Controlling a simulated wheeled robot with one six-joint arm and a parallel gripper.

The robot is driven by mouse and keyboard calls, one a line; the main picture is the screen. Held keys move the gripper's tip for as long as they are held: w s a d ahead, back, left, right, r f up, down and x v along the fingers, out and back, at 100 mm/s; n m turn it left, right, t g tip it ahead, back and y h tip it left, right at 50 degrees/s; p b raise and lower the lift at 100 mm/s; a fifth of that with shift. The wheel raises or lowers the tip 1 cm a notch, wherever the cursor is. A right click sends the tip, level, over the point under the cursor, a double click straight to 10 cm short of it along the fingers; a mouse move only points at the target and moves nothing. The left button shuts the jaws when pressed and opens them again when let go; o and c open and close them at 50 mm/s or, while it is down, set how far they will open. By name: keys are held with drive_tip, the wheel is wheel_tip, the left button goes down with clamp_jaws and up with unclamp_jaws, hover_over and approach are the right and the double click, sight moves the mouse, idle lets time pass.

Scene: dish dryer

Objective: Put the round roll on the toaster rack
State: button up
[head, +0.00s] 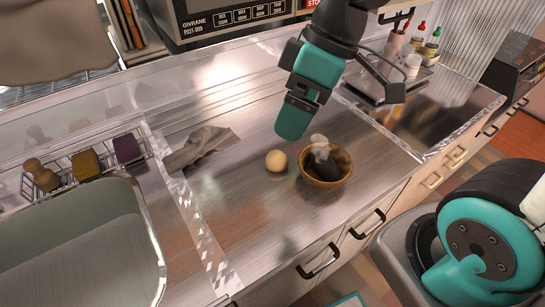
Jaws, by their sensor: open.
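A small round pale-beige roll (276,160) sits on the steel counter near the middle of the head view. It lies just left of a brown bowl (340,180), a small gap apart. My gripper (292,124) hangs above and slightly right of the roll, its teal end pointing down. It is open, apart from the roll, and holds nothing that I can see. I cannot make out a toaster rack for certain.
The bowl holds a dark item and a pale one. A grey cloth (200,146) lies to the left. A wire rack (75,180) with several small items stands beside a pale basin (85,255). Bottles (430,47) stand back right. The counter front is clear.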

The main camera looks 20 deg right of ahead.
drive_tip(key=w+d+f+n+b, duration=0.2)
drive_tip(key=w+d+f+n, duration=0.4)
drive_tip(key=w+d+f, duration=0.5)
approach(279, 154)
drive_tip(key=shift+t, duration=0.3)
drive_tip(key=x, duration=0.3)
drive_tip(key=s+x, duration=0.1)
drive_tip(key=x, duration=0.1)
drive_tip(key=shift+d+f, duration=0.1)
drive_tip(key=shift+f, duration=0.05)
drive_tip(key=shift+w+p+x, duration=0.15)
drive_tip(key=shift+p+x, duration=0.15)
drive_tip(key=shift+x, duration=1.15)
drive_tip(key=shift+w+p+x, duration=0.15)
drive_tip(key=shift+p+x, duration=0.1)
drive_tip(key=shift+x, duration=1.2)
drive_tip(key=c, duration=1.1)
